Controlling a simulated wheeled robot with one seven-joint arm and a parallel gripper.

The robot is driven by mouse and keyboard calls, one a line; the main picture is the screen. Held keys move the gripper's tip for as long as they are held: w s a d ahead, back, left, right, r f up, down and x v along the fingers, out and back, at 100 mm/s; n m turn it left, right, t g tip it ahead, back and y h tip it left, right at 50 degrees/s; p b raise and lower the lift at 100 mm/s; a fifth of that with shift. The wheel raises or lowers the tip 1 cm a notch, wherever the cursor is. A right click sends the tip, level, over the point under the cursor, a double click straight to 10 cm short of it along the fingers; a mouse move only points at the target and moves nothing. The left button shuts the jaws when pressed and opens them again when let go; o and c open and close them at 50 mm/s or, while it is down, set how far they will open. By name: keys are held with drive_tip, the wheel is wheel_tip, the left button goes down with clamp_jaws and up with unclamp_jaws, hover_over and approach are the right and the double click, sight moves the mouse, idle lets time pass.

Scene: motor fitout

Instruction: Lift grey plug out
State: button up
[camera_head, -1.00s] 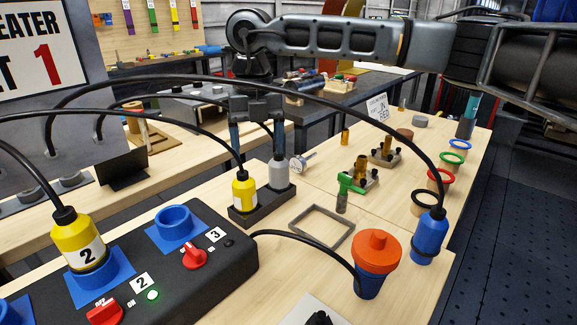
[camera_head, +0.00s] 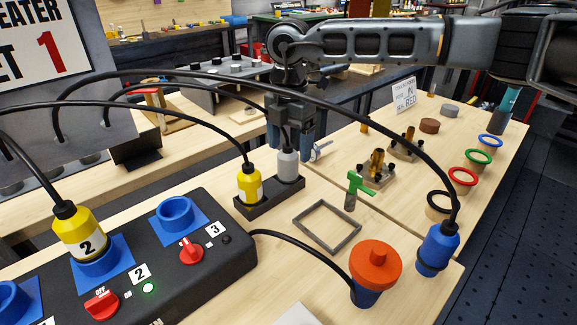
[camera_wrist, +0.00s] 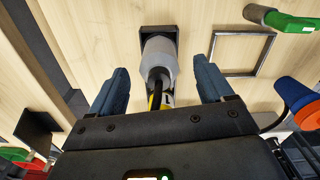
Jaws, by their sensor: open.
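The grey plug (camera_head: 288,164) stands upright in the right seat of a black two-place holder (camera_head: 270,202), with a black cable from its top. A yellow plug (camera_head: 249,184) stands in the left seat. My gripper (camera_head: 289,140) is above and behind the grey plug in the head view. In the wrist view, my gripper (camera_wrist: 159,88) has its two blue fingers apart, one on each side of the grey plug (camera_wrist: 158,58), with a gap to each. The yellow plug is mostly hidden there behind the grey plug and its cable.
A square grey frame (camera_head: 327,227) and a green-handled tool (camera_head: 353,190) are right of the holder. An orange-capped blue piece (camera_head: 375,265) and a blue plug (camera_head: 438,250) stand near the front edge. Black cables arch across the work area. A black switch box (camera_head: 220,260) is at left.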

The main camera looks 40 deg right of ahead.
sight(288, 157)
wheel_tip(288, 157, down, 4)
drive_tip(key=shift+a+r, duration=0.15)
drive_tip(key=c, duration=1.2)
